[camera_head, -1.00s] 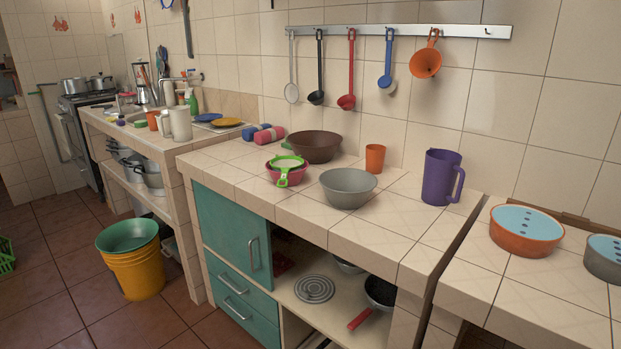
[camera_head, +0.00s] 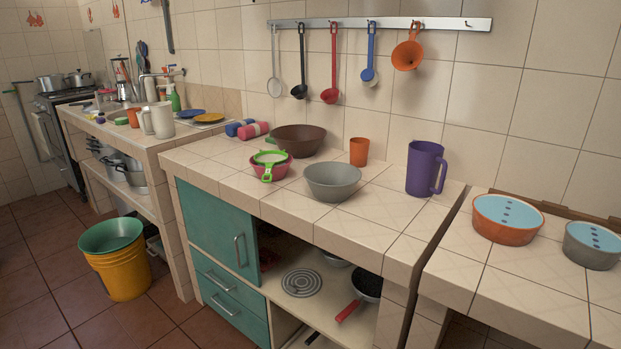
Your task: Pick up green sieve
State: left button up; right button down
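The green sieve (camera_head: 268,158) rests in a pink bowl (camera_head: 282,170) on the tiled counter. Its green rim surrounds a pale mesh, and a green handle part hangs over the front of the bowl. A grey bowl (camera_head: 333,181) stands just to its right and a brown bowl (camera_head: 299,139) stands behind it. Neither of my grippers shows in the head view.
An orange cup (camera_head: 359,151) and a purple pitcher (camera_head: 425,168) stand further right. Blue and pink rolled items (camera_head: 254,130) lie behind the sieve. The counter's front left and right tiles are clear. The teal cabinet door (camera_head: 222,232) below is slightly open.

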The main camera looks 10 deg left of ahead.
aim_at(269, 159)
jog(key=i+j, duration=0.15)
jog(key=j, duration=0.2)
jog(key=i+j+z, duration=0.15)
jog(key=j, duration=0.2)
jog(key=i+j, duration=0.2)
jog(key=j, duration=0.15)
jog(key=i+j+z, duration=0.1)
jog(key=j, duration=0.25)
jog(key=i+j+z, duration=0.1)
jog(key=j, duration=0.3)
jog(key=i+j, duration=0.25)
jog(key=j, duration=0.15)
jog(key=i+j+z, duration=0.1)
jog(key=j, duration=0.25)
